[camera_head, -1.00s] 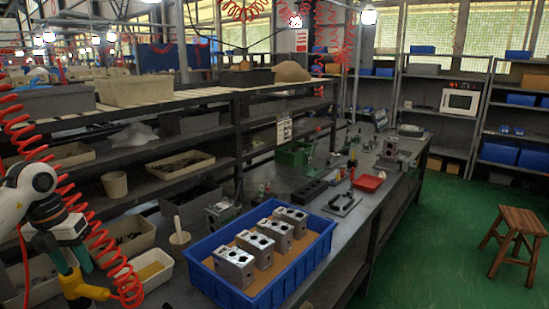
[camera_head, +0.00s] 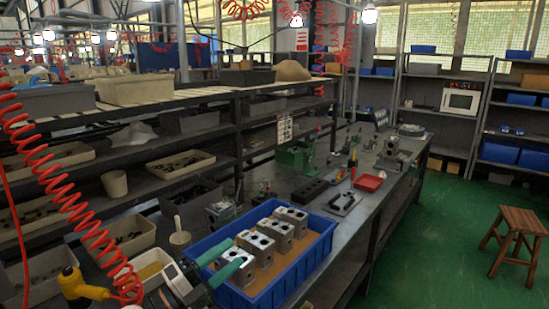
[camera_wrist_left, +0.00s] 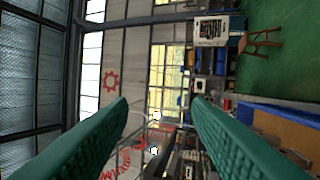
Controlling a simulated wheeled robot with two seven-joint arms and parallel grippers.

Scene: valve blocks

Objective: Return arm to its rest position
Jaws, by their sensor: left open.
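My left gripper (camera_head: 235,252) is at the bottom middle of the head view, its two green fingers apart and empty. It shows in front of the left side of a blue crate (camera_head: 318,262); I cannot tell its exact height over it. In the left wrist view the open fingers (camera_wrist_left: 160,100) point out into the room with nothing between them. Several grey metal valve blocks (camera_head: 289,219) stand in a row in the crate; the nearest is partly hidden by the fingers. My right gripper is not in view.
A cream bin (camera_head: 155,272) is close to my left arm. Shelves with bins stand behind. A wooden stool (camera_head: 517,235) stands on the clear green floor at the right.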

